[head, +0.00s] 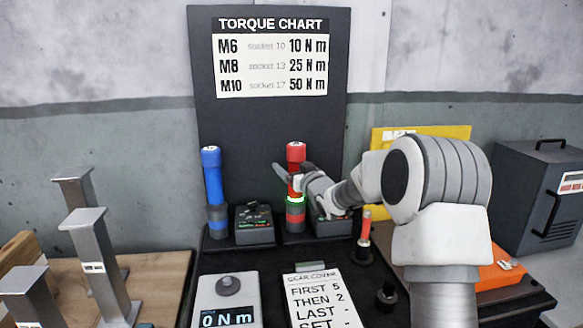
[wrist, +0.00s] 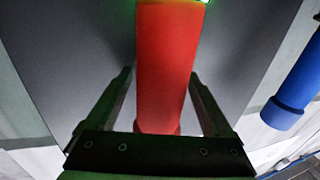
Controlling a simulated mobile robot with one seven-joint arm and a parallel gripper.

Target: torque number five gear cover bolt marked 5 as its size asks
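The torque chart (head: 270,57) lists M6 socket 10 at 10 N m, M8 socket 13 at 25 N m and M10 socket 17 at 50 N m. A red torque tool (head: 296,152) stands upright with a lit green ring; its red handle (wrist: 165,65) fills the middle of the wrist view. My gripper (head: 290,178) is at this tool. Its fingers (wrist: 160,85) stand open, one to each side of the handle, with a gap on the left. A blue torque tool (head: 211,175) stands to the left, also in the wrist view (wrist: 300,75). Bolt 5 is not in view.
A gear cover card (head: 315,297) reads first 5, then 2. A meter (head: 226,300) shows 0 N m. A small red-handled tool (head: 365,226) stands right of my gripper. Grey metal posts (head: 95,255) stand left. A dark box (head: 540,195) is at right.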

